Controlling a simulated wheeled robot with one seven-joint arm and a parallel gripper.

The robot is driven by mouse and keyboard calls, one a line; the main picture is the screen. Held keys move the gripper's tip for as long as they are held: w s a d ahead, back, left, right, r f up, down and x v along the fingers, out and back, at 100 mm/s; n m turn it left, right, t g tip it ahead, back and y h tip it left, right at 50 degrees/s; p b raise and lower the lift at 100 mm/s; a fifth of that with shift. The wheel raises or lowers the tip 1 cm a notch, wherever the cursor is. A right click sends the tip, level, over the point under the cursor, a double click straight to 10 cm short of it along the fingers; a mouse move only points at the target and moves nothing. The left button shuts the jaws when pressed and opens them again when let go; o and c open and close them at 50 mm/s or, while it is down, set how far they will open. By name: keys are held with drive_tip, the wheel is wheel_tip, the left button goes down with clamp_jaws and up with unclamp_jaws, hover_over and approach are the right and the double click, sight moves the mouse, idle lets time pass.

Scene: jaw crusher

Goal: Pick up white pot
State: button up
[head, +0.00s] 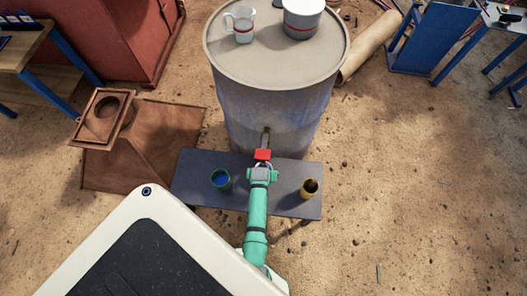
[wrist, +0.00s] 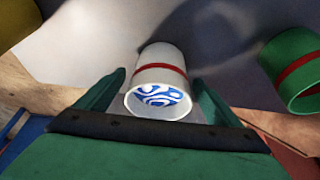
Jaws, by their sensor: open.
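A white pot (wrist: 160,75) with a red band shows between my gripper's fingers in the wrist view, its open mouth towards the camera and a blue-and-white pattern inside. My gripper (head: 263,172) is open over the dark bench (head: 240,199) in the head view. Its green fingers also show in the wrist view (wrist: 160,80), one on each side of the pot, with no clear contact. In the head view I cannot make out this pot; the gripper and arm probably hide it.
A green pot (head: 221,179) with blue inside and a yellow pot (head: 310,188) flank my gripper on the bench. A large barrel (head: 270,105) stands behind, carrying a white jug (head: 241,22) and a larger white vessel (head: 302,18). Sandy ground (head: 430,190) is open at right.

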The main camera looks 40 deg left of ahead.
drive_tip(key=shift+x, duration=0.75)
drive_tip(key=c, duration=1.6)
